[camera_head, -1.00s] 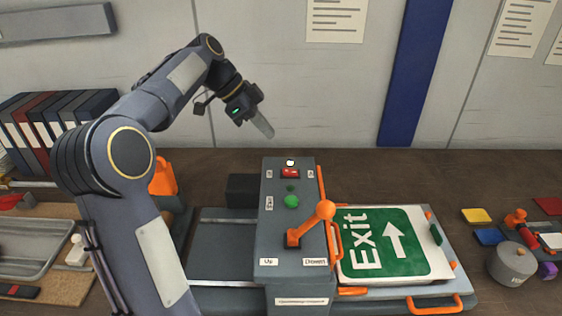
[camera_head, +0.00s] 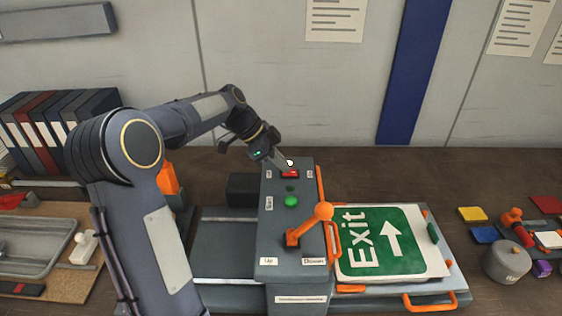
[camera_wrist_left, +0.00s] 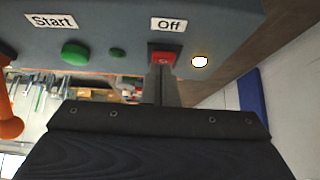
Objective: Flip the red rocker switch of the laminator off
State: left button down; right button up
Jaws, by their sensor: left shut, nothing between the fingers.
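The laminator (camera_head: 268,236) is a grey housing in the middle of the head view. Its red rocker switch (camera_head: 290,174) sits near the far end of the top panel, between two small labels. In the left wrist view the red switch (camera_wrist_left: 164,58) lies beside the "Off" label (camera_wrist_left: 169,24). My left gripper (camera_head: 284,163) is shut and empty, with its fingertips at or just above the switch; I cannot tell whether they touch. In the wrist view its fingers (camera_wrist_left: 162,75) overlap the switch's edge. A small round lamp (camera_wrist_left: 200,61) beside the switch is lit. My right gripper is not in view.
A green button (camera_head: 291,202) and an orange-knobbed lever (camera_head: 323,211) stand on the same panel, nearer than the switch. A green Exit sign (camera_head: 382,242) lies on the right. Binders (camera_head: 60,130) stand at the left. The table behind the laminator is mostly clear.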

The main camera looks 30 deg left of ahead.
pick_arm(q)
jog(key=shift+f, duration=0.1)
jog(key=f+b, duration=0.1)
jog(key=b, duration=0.1)
jog(key=shift+s+a+f+b, duration=0.1)
jog(key=shift+a+f+b, duration=0.1)
jog(key=shift+b, duration=0.2)
jog(key=shift+r+t+h, duration=0.3)
jog(key=shift+r+h, duration=0.1)
jog(key=shift+d+r, duration=0.1)
jog(key=shift+d, duration=0.05)
jog(key=shift+w+d+r, duration=0.35)
jog(key=shift+w+d, duration=0.05)
jog(key=shift+d, duration=0.1)
